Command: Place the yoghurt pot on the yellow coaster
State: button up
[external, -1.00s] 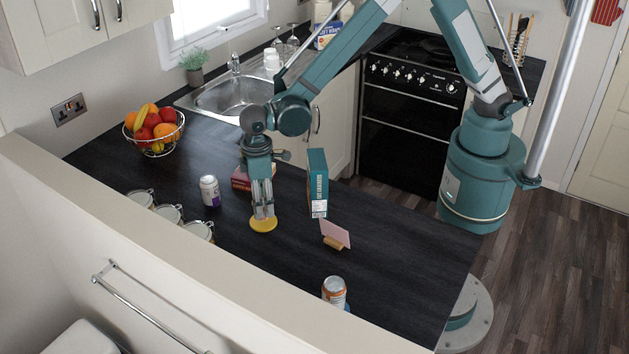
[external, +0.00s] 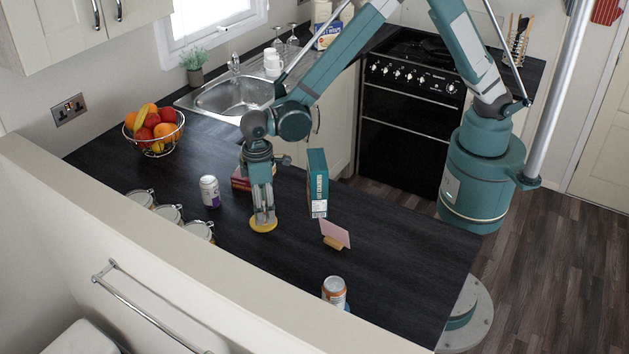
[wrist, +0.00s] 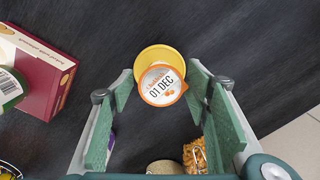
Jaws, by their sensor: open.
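The yoghurt pot (wrist: 162,86) shows from above in the wrist view, with a round white lid marked "01 DEC" and an orange rim. It overlaps the yellow coaster (wrist: 157,54) and looks upright on it, though its base is hidden. In the external view the coaster (external: 263,227) lies on the dark worktop directly below my gripper (external: 263,217). My gripper is open and points down. In the wrist view its two fingers (wrist: 162,92) stand on either side of the pot, with gaps visible beside the lid. In the external view the fingers mostly hide the pot.
A red box (external: 240,180) and a tall teal box (external: 317,178) stand close by. A purple-white can (external: 209,191), a pink card in a wooden holder (external: 335,234) and an orange can (external: 334,290) are around. The worktop's front right is mostly clear.

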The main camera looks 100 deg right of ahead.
aim_at(264, 205)
jog(key=shift+r, duration=0.15)
notch_tip(264, 205, up, 12)
dwell(0.8)
dwell(0.5)
jog(key=shift+d, duration=0.1)
jog(key=s+d+r+t, duration=0.2)
jog(key=s+d+r, duration=0.1)
jog(key=s+r, duration=0.6)
jog(key=s+d+r+t, duration=0.1)
jog(key=s+d+r, duration=0.2)
jog(key=s+r, duration=0.55)
jog(key=s+d+f+t, duration=0.1)
jog(key=s+d+t, duration=0.1)
jog(key=s, duration=1)
jog(key=s+d+f+t, duration=0.1)
jog(key=s+t, duration=0.1)
jog(key=s, duration=1)
jog(key=shift+s+d, duration=0.4)
